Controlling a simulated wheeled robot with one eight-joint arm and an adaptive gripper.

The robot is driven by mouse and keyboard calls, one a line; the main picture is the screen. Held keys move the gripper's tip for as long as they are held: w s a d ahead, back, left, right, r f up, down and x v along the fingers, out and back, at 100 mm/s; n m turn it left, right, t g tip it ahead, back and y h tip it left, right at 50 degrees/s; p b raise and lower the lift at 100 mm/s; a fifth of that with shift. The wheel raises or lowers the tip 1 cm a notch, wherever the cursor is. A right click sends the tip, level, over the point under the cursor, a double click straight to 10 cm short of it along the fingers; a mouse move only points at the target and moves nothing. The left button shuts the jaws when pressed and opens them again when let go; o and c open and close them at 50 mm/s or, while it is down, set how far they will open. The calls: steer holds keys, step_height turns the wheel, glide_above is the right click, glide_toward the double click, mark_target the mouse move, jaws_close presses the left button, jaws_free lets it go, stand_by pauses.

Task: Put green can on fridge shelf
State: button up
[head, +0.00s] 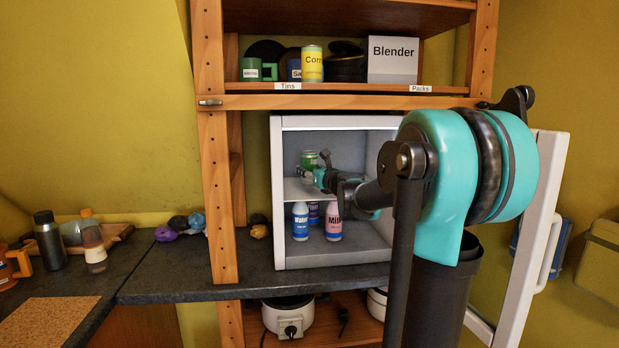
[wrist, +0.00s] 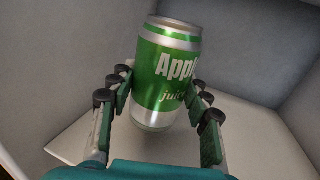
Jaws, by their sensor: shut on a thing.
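The green can (wrist: 166,75), labelled "Apple juice", stands between my gripper's fingers in the wrist view, tilted slightly in the picture. It also shows small in the head view (head: 309,158), inside the open fridge at shelf height. My gripper (wrist: 160,102) is shut on the can, with a finger on each side of it; in the head view the gripper (head: 318,172) reaches into the fridge. The white fridge shelf (wrist: 110,138) lies below the can. I cannot tell whether the can's base touches it. The fridge (head: 278,215) stands on the dark counter, its door (head: 535,215) open to the right.
Below the shelf in the fridge stand a blue-labelled Water bottle (head: 300,222), a pink-capped Milk bottle (head: 333,222) and another container between them. The wooden rack's post (head: 217,150) stands left of the fridge. A tins board (head: 350,88) runs above it.

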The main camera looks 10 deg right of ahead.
steer(key=shift+w+f, duration=0.2)
steer(key=shift+f, duration=0.95)
steer(key=shift+f, duration=0.15)
steer(key=o, duration=1.4)
steer(key=shift+s+r, duration=0.1)
steer(key=shift+r, duration=0.1)
steer(key=v, duration=1.2)
